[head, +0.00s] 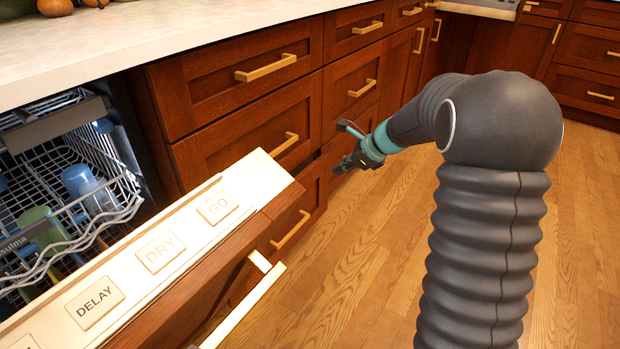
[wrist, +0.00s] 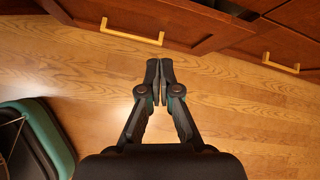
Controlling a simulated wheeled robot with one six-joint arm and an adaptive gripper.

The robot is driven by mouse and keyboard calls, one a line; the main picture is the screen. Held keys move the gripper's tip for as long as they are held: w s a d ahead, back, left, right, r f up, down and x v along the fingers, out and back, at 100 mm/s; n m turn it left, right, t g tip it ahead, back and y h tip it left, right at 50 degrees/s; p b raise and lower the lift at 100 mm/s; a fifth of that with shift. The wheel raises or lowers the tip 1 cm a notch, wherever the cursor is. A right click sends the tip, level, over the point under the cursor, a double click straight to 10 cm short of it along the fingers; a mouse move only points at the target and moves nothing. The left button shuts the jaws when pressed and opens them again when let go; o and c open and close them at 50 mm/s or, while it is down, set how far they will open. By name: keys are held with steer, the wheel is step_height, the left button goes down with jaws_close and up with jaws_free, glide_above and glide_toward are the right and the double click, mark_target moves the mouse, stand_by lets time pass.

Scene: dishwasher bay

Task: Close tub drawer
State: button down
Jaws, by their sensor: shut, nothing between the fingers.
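The tub drawer stands open at the lower left of the head view. It has a wooden front, a white top strip (head: 190,235) with DELAY, DRY and GO buttons, and a brass bar handle (head: 243,307). A wire rack (head: 62,180) with cups shows behind the strip, inside the bay. My gripper (head: 341,167) is beyond the right end of the drawer, apart from it and close to the cabinet fronts. In the wrist view its two fingers (wrist: 160,66) are together and empty, over the wood floor. The tub drawer is not identifiable in the wrist view.
Wooden cabinet drawers (head: 235,85) with brass handles run back beside the bay under a pale countertop (head: 150,30). Cabinet handles (wrist: 132,32) also show above the fingers in the wrist view. Wood floor (head: 350,290) lies open to the right of the drawer.

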mark_target(299, 174)
steer(key=shift+w+a+f+m+t+b, duration=0.1)
steer(key=shift+w+a+f+m+b, duration=0.35)
steer(key=shift+w+a+f, duration=1.2)
steer(key=shift+w+a+f+m+t+b, duration=0.15)
steer(key=shift+w+a+f+m, duration=0.6)
steer(key=shift+w+f, duration=1.55)
steer(key=shift+w+a+f+m+t+b, duration=0.1)
steer(key=shift+w+a+f+m+b, duration=0.35)
steer(key=shift+w+a+f, duration=1.2)
steer(key=shift+w+d+f, duration=0.2)
steer(key=shift+d+f, duration=0.1)
steer(key=shift+f, duration=0.15)
steer(key=w+a+p, duration=0.2)
steer(key=a, duration=0.1)
steer(key=shift+w+a+r, duration=0.1)
steer(key=shift+w+a, duration=0.2)
steer(key=shift+w, duration=0.05)
steer(key=shift+w+a, duration=0.1)
steer(key=shift+w, duration=0.05)
